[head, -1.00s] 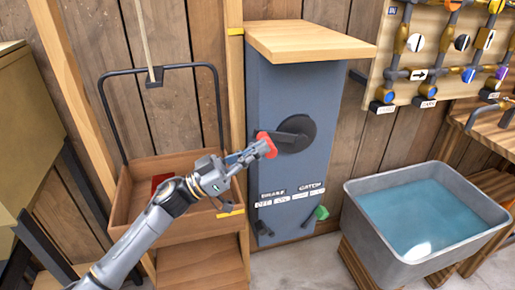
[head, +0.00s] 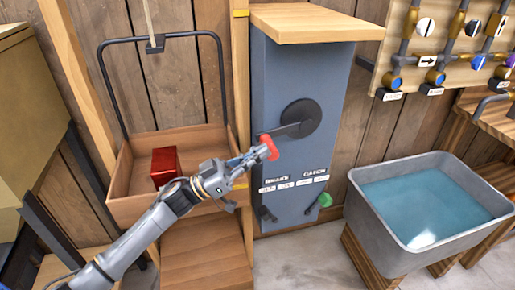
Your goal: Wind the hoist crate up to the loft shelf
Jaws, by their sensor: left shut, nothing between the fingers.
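The hoist crate (head: 180,201) is an open wooden box hanging from a black frame (head: 160,42) at the left, with a red block (head: 166,166) inside. The blue-grey winch cabinet (head: 290,75) stands to its right. On its front is a black disc (head: 302,118) with a crank arm pointing left and slightly down, ending in a red handle (head: 269,148). My left gripper (head: 259,154) is shut with nothing between its fingers, its tips at the red handle; whether they touch it I cannot tell. My right gripper is out of view.
A green knob (head: 325,200) and small labels sit low on the cabinet. A metal tub of water (head: 430,205) stands at the right, below a pipe board (head: 440,50). A wooden post (head: 241,90) rises between crate and cabinet. Wooden steps (head: 205,250) lie below the crate.

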